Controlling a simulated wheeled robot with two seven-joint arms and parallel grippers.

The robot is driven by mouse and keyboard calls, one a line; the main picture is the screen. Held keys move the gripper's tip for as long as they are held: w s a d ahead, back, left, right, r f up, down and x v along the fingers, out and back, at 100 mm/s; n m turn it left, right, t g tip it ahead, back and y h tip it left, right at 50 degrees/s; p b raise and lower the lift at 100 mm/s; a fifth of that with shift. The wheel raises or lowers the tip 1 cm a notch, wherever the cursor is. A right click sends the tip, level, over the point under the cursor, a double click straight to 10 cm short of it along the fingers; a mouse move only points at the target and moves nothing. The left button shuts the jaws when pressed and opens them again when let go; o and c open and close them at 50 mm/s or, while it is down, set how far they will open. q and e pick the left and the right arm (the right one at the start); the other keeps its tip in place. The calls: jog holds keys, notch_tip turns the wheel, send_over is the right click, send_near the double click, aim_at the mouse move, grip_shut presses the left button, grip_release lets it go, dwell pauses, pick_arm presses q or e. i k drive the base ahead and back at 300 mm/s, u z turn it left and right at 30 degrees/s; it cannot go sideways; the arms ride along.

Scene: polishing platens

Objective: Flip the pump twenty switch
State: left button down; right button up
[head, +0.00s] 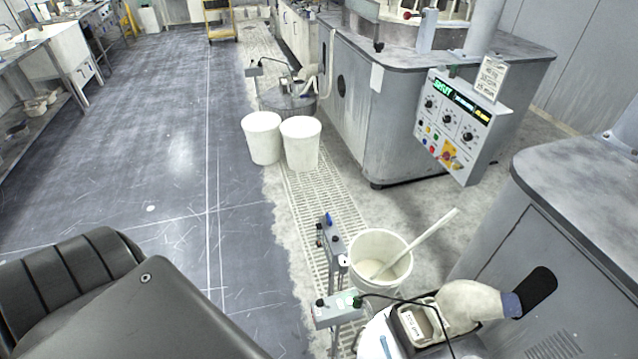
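Neither gripper is in view. A small grey-green switch box (338,309) sits on a thin post at the bottom centre. It has a dark knob or switch at its left end and a green spot at its right end. A dark cable runs from it to the right, over a pump unit (418,326) with a small label whose text I cannot read. A second similar box (254,71) stands on a post by the far tub. I cannot tell from the markings which one is pump twenty, nor the switch position.
A white bucket (371,276) with a stick stands behind the near switch box. A post with a blue-tipped fitting (328,222) stands left of it. Two white buckets (262,138) stand farther back. The left floor is clear.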

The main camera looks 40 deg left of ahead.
aim_at(320, 302)
jog(key=u, duration=1.15)
jog(key=k, duration=0.85)
jog(key=z, duration=1.2)
